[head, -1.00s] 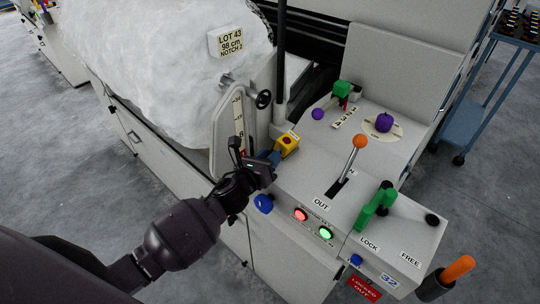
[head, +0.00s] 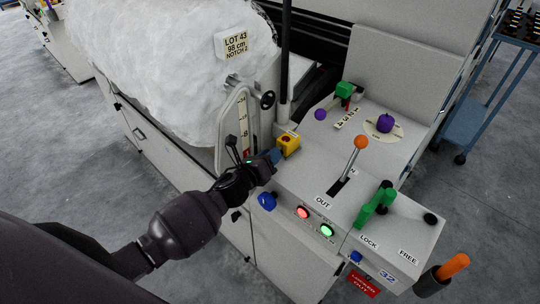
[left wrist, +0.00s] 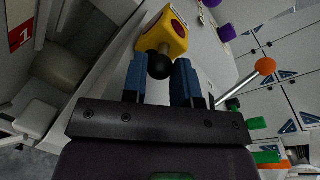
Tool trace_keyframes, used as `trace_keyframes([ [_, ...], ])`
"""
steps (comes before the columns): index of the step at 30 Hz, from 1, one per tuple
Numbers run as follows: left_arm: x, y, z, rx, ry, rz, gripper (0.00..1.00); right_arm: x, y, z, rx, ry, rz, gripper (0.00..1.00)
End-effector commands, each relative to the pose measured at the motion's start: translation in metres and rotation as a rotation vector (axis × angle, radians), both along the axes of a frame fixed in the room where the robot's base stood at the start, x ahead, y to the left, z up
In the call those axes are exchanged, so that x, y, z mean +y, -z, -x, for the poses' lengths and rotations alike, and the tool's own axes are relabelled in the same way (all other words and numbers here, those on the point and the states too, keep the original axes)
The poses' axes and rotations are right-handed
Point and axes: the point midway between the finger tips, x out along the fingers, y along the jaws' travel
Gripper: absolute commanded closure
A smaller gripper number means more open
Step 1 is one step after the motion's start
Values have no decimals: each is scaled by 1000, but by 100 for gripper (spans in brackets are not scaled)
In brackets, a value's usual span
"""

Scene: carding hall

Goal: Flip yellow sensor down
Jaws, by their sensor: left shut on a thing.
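The yellow sensor (head: 289,142) is a small yellow block on the left edge of the grey machine console. In the left wrist view the yellow sensor (left wrist: 165,32) has a dark red face, and a short stem ends in a black ball knob (left wrist: 160,65). My left gripper (head: 272,157) reaches the sensor from the lower left. In the left wrist view its blue fingers (left wrist: 160,75) are shut on the black knob. In the head view the knob is hidden by the fingers. My right gripper is not in view.
The console carries an orange-knobbed lever (head: 360,142), a green handle (head: 376,206), a purple knob (head: 385,123) and lit red (head: 303,212) and green (head: 326,230) buttons. A blue knob (head: 267,201) sits just below my gripper.

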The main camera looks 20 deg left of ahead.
Motion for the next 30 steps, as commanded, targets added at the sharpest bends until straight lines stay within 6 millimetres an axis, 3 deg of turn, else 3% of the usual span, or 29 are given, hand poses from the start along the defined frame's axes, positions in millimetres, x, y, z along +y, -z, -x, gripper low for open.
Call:
trace_keyframes([
  [1, 1, 1, 0, 2, -1, -1, 97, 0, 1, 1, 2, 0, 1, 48],
  [2, 1, 1, 0, 2, -1, -1, 70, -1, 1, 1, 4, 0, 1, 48],
  [6, 0, 1, 0, 2, -1, -1, 48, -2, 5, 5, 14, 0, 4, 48],
  [17, 1, 0, 4, 1, -2, -1, 48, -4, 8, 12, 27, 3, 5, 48],
  [23, 7, -2, 28, 2, -2, -3, 48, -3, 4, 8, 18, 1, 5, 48],
  [30, 17, -6, 70, 3, -1, -2, 48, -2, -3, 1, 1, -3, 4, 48],
])
